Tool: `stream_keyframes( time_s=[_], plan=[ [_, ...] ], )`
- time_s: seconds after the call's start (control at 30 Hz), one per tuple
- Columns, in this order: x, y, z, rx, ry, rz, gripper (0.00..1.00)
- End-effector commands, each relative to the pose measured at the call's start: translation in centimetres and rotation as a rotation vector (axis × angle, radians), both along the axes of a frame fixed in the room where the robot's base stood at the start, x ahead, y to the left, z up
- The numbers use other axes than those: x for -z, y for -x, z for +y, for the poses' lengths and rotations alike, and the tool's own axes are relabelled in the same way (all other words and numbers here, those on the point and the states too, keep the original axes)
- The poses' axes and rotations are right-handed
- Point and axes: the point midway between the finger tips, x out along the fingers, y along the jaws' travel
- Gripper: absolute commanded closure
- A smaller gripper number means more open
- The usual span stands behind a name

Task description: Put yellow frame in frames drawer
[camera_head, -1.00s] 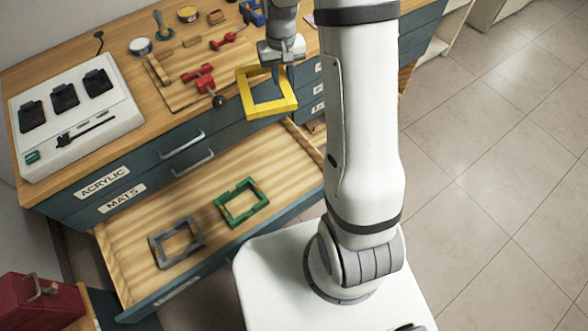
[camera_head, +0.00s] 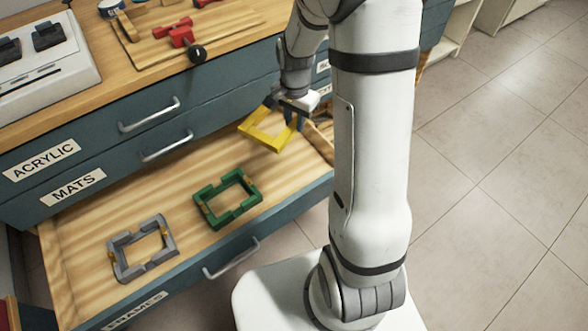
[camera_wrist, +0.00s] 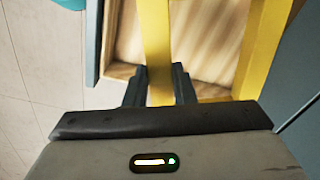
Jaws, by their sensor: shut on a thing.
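The yellow frame (camera_head: 268,135) is held tilted over the right part of the open frames drawer (camera_head: 85,235), whose front label reads FRAMES. My gripper (camera_head: 290,112) is shut on one side bar of it. In the wrist view the two dark fingers (camera_wrist: 160,88) sit on either side of the yellow bar (camera_wrist: 157,45), with the drawer's wooden floor showing through the frame. A green frame (camera_head: 227,198) and a grey frame (camera_head: 142,248) lie flat in the drawer, left of the yellow one. How high the yellow frame is above the drawer floor is hard to tell.
Above the open drawer are shut drawers labelled ACRYLIC (camera_head: 42,160) and MATS (camera_head: 73,187). Their handles (camera_head: 150,115) stick out. A red clamp (camera_head: 178,36) and a white device (camera_head: 40,65) are on the bench top. The drawer floor right of the green frame is free.

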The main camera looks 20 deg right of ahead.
Motion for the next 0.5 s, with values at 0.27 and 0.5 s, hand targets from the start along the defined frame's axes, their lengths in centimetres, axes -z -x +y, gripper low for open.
stream_keyframes(
  time_s=[0.27, 0.5],
  plan=[
    [9.0, 1.5, -0.4, 0.240, -0.005, -0.004, 1.00],
    [11.7, 2.1, -0.6, 0.354, -0.007, -0.006, 1.00]
  ],
)
